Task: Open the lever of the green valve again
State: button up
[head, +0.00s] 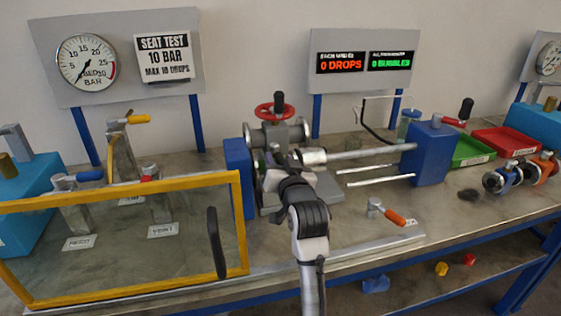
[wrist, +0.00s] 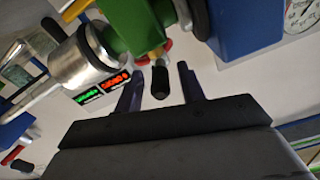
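The green valve (wrist: 128,24) shows in the wrist view, at the top, beside a silver flanged cylinder (wrist: 80,60). A short lever with a black grip (wrist: 160,84) points from it toward my gripper (wrist: 162,70). My gripper is open, with one dark finger on each side of the black grip. Gaps show on both sides, so I see no clear contact. In the head view my arm's end covers most of the valve at the clamping rig, and the fingertips are hidden there.
A red handwheel (head: 275,110) stands behind my wrist, and a blue block (head: 430,152) is to the right. A yellow-framed clear guard (head: 238,215) stands at left. An orange-handled lever (head: 393,216) lies on the bench. The display (head: 365,61) reads 0 drops, 0 bubbles.

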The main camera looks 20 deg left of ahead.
grip_shut()
jog(key=shift+w+d+f+n+g+y+b, duration=0.1)
jog(key=shift+w+d+n+g+y+b, duration=0.25)
jog(key=shift+n+g+y+b, duration=0.35)
jog(key=shift+w+d+n+g+y+b, duration=0.35)
jog(key=shift+w+n+g+y+b, duration=0.25)
jog(key=shift+n+g+y+b, duration=0.85)
jog(key=shift+w+d+n+g+y+b, duration=0.5)
jog(key=shift+n+g, duration=0.6)
jog(key=shift+g, duration=0.85)
jog(key=shift+w+d+n+g+y+b, duration=0.25)
jog(key=shift+w+n+g+y+b, duration=0.45)
jog(key=shift+n+g+y+b, duration=0.75)
jog(key=shift+g+p, duration=0.35)
jog(key=shift+o, duration=0.5)
grip_release()
